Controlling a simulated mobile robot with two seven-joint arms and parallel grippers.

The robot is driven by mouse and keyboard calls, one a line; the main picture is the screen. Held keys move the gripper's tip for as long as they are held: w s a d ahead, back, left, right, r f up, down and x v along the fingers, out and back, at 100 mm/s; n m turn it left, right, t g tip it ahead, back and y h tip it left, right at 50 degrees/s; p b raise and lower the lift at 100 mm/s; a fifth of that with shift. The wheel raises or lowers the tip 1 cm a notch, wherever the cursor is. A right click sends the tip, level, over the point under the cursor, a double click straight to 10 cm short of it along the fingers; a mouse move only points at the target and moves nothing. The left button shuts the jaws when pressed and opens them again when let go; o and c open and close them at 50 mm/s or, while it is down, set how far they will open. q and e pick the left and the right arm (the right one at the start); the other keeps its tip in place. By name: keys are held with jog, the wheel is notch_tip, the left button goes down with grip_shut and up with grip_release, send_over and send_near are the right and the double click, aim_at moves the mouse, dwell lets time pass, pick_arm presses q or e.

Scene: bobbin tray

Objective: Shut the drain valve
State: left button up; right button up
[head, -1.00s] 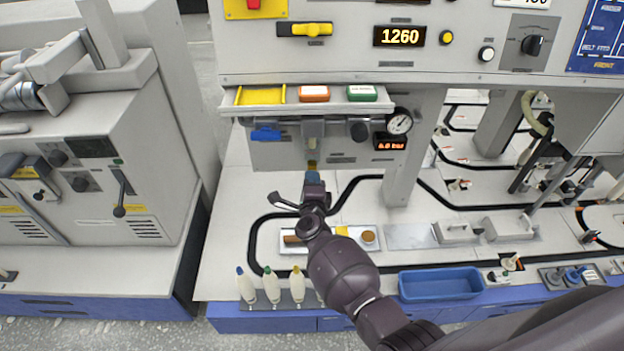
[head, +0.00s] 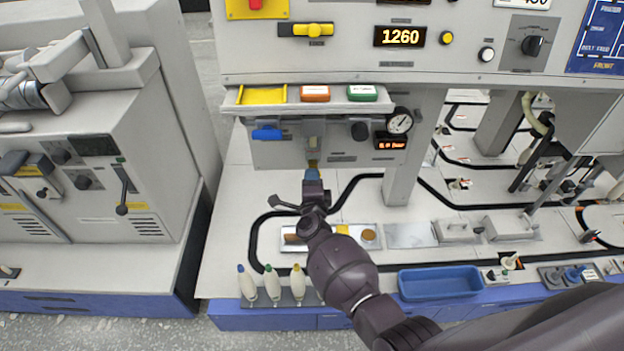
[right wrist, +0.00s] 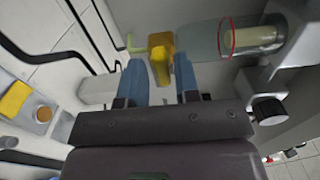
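The drain valve's yellow lever (right wrist: 160,58) hangs at the end of a clear bowl with a red ring (right wrist: 222,38) in the right wrist view. In the head view, the yellow lever (head: 312,163) shows small under the grey panel. My right gripper (right wrist: 159,80) is open, with one blue fingertip on each side of the lever. The lever's lower end reaches between the fingertips, closer to the right one. I cannot tell whether it touches. In the head view, my right gripper (head: 312,175) partly hides the area below the valve. My left gripper is not in view.
A blue handle (head: 267,133) and a round pressure gauge (head: 400,121) sit on the same panel. A shelf (head: 330,107) juts out above. Below are a tray with small parts (head: 369,247), several bottles (head: 272,284) and a blue bin (head: 440,281).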

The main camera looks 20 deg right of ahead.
jog(key=shift+o, duration=0.8)
jog(key=p+v, duration=0.3)
jog(key=v, duration=0.7)
jog(key=shift+s, duration=0.4)
jog(key=shift+a, duration=0.1)
